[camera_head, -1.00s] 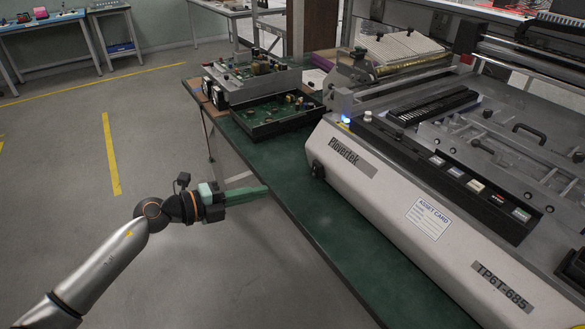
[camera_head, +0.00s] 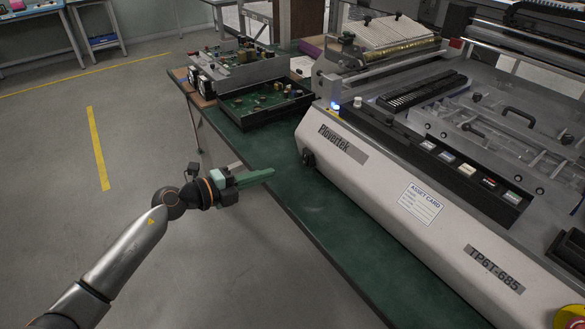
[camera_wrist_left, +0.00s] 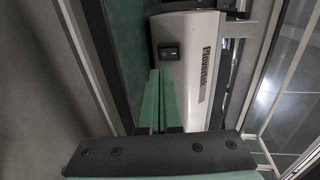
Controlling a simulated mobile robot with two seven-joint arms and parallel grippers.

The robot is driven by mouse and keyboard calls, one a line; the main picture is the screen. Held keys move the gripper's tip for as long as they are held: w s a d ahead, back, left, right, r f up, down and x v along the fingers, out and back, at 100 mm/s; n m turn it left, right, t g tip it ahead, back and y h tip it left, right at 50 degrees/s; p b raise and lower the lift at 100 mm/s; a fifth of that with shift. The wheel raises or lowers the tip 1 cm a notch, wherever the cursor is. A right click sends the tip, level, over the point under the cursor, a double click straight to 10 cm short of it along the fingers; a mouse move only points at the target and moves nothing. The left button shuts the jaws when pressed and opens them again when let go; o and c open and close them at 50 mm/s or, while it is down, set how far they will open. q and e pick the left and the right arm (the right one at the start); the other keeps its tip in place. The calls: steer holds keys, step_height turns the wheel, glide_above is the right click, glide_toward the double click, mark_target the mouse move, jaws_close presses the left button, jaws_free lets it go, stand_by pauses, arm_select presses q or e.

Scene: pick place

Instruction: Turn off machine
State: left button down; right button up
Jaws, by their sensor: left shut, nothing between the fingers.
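The machine (camera_head: 372,182) is a large light-grey unit labelled Plovertek, standing on a green table. A black rocker switch (camera_wrist_left: 169,52) is on its end face in the left wrist view; in the head view a small black part (camera_head: 308,158) shows at that same end. A small blue-white light (camera_head: 335,105) glows on the machine's top corner. My left gripper (camera_head: 272,172) is shut and empty, left of the machine and apart from it. In the left wrist view its green fingers (camera_wrist_left: 160,72) point towards the switch, just below it in the picture. My right gripper is not in view.
The green table (camera_head: 318,208) runs along the machine's front, with a bare strip there. An open tray of circuit boards (camera_head: 262,115) sits at the table's far end. A red and yellow button (camera_head: 572,317) is partly visible at the bottom right. Open floor lies left.

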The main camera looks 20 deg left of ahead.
mark_target(293, 179)
arm_select(q)
steer(key=b+x, duration=0.1)
steer(key=x, duration=0.6)
steer(key=shift+w+d+f, duration=0.1)
steer(key=shift+w+d, duration=0.1)
steer(key=shift+w, duration=0.05)
steer(key=shift+w+d+b, duration=0.3)
steer(key=shift+w, duration=0.05)
steer(key=shift+f, duration=0.1)
